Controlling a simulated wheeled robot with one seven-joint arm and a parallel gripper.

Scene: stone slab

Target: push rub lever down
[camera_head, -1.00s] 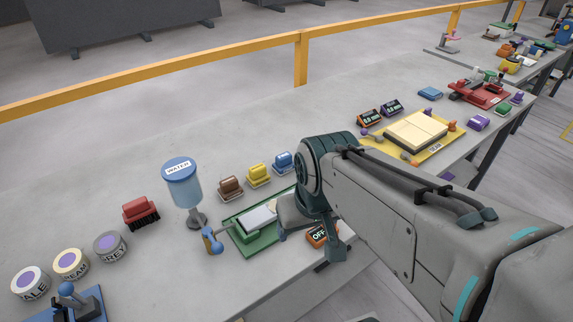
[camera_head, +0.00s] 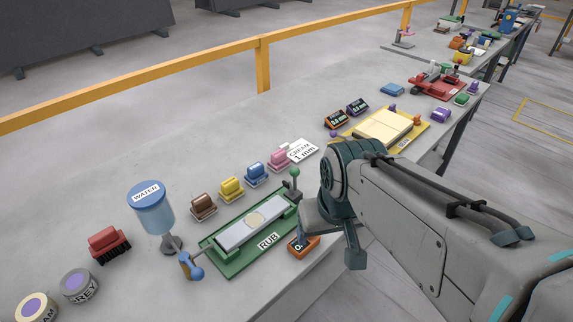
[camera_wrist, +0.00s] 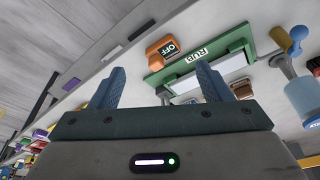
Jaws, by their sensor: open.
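The green rub board (camera_head: 221,264), marked RUB, lies near the table's front edge. It bears a pale slab with a round cream patch. A lever with a green ball knob (camera_head: 294,173) stands upright at its far right end. My gripper (camera_head: 328,250) is open and empty, right of the board and in front of the lever, apart from it. In the wrist view the open fingers (camera_wrist: 160,75) point toward the board (camera_wrist: 247,38) and the orange OFF box (camera_wrist: 155,60).
The orange box (camera_head: 310,246) sits close by my gripper. A blue water dispenser (camera_head: 152,207) and a blue-knobbed lever (camera_head: 187,267) are at the board's left. Brown (camera_head: 204,207), yellow (camera_head: 231,189), blue (camera_head: 257,174) and pink (camera_head: 280,159) blocks line its back. A yellow tray (camera_head: 420,133) is right.

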